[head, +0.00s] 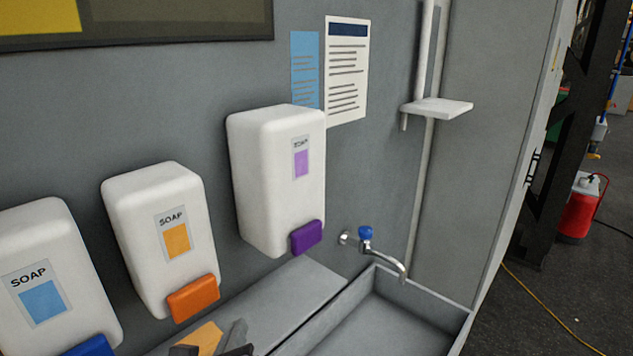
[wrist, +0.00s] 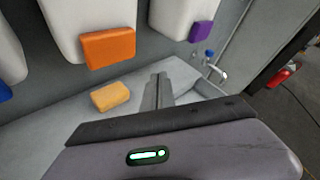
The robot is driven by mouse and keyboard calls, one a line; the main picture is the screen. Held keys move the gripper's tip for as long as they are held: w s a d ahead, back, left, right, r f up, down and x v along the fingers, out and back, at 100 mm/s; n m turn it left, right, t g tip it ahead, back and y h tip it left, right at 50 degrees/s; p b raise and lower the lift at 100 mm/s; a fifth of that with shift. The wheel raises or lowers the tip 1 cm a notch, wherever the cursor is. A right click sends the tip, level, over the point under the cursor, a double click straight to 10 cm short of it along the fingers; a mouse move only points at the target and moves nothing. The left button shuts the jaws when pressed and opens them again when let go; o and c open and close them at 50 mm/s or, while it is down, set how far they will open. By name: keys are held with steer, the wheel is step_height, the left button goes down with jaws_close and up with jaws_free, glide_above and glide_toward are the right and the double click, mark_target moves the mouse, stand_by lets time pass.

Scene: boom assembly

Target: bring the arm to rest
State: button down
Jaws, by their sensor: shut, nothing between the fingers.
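My gripper (wrist: 158,82) is shut and empty, with its dark grey fingers together in the wrist view. In the head view only part of my gripper (head: 236,332) shows at the bottom edge, and the rest of the arm is out of frame. The fingers are above the grey counter, in front of the soap dispensers and apart from them. A light orange block (wrist: 110,96) lies on the counter to the left of the fingers. The block also shows at the bottom of the head view (head: 207,336), partly hidden by my gripper.
Three white soap dispensers hang on the wall, with a blue (head: 92,346), an orange (head: 194,299) and a purple (head: 306,237) push bar. A sink (head: 400,322) with a blue-handled tap (head: 385,248) is at the right. A small shelf (head: 437,108) juts out above.

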steer(key=d+f+m+g+h+b, duration=0.3)
steer(key=d+f+m+b, duration=0.15)
steer(key=d+m, duration=0.45)
steer(key=d+f+m+g+h+b, duration=0.2)
steer(key=d+f+m+h+b, duration=0.15)
steer(key=d+f+m, duration=0.55)
steer(key=s+d+f+m+g+y+b, duration=0.2)
steer(key=s+d+f+m+g+b, duration=0.4)
steer(key=d+m+b, duration=0.4)
steer(key=s+a+f+m+t+y+b, duration=0.2)
steer(key=s+f+m+y+b, duration=0.3)
steer(key=m, duration=1.3)
steer(key=shift+s+a+f+b, duration=0.2)
steer(key=shift+a+f+b, duration=0.15)
steer(key=shift+b, duration=0.65)
